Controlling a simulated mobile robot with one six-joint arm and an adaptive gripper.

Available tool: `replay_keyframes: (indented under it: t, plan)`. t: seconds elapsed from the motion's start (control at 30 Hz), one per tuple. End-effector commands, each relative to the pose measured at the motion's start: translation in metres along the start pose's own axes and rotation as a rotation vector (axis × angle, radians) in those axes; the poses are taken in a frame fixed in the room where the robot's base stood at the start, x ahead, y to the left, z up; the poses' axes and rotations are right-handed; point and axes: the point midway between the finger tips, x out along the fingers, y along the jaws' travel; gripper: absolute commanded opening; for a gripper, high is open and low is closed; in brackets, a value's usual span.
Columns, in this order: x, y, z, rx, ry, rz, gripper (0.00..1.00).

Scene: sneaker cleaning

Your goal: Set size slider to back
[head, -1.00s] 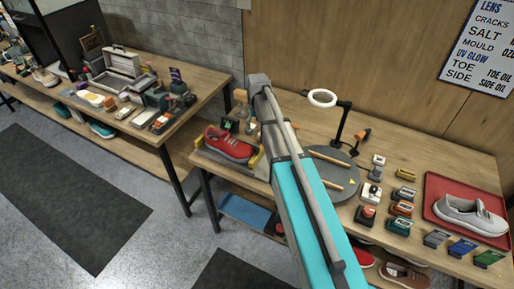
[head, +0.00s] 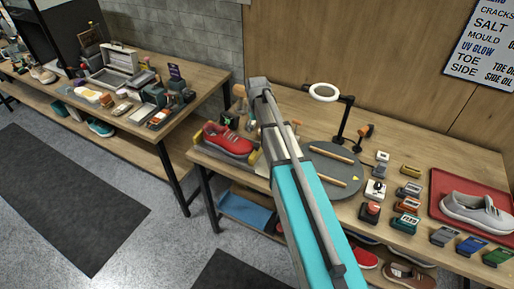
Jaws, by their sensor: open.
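In the head view, a red sneaker (head: 228,138) sits on a low stand at the left end of the near bench. A yellow part (head: 254,157) stands at the stand's right side, close to my arm. I cannot make out a size slider or its setting; the part may belong to it, but I cannot tell. My turquoise and grey arm crosses the middle of the picture and covers part of the bench right of the sneaker. My gripper is not visible; the arm's far end hides what is behind it.
A round grey turntable (head: 335,180) and a ring lamp (head: 324,92) stand right of my arm. Several small blocks and devices crowd the bench's right half. A grey shoe (head: 478,210) lies on a red tray (head: 441,184). The floor (head: 165,255) in front is clear.

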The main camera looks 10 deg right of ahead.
Motion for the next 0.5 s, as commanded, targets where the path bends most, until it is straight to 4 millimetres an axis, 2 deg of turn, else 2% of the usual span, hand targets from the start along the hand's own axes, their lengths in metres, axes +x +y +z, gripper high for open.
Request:
replay_keyframes:
  t: [0.03,0.5]
  plan:
    - [0.008,0.000,0.000,0.000,0.000,0.000,0.76]
    - [0.044,0.000,0.000,0.000,0.000,0.000,0.76]
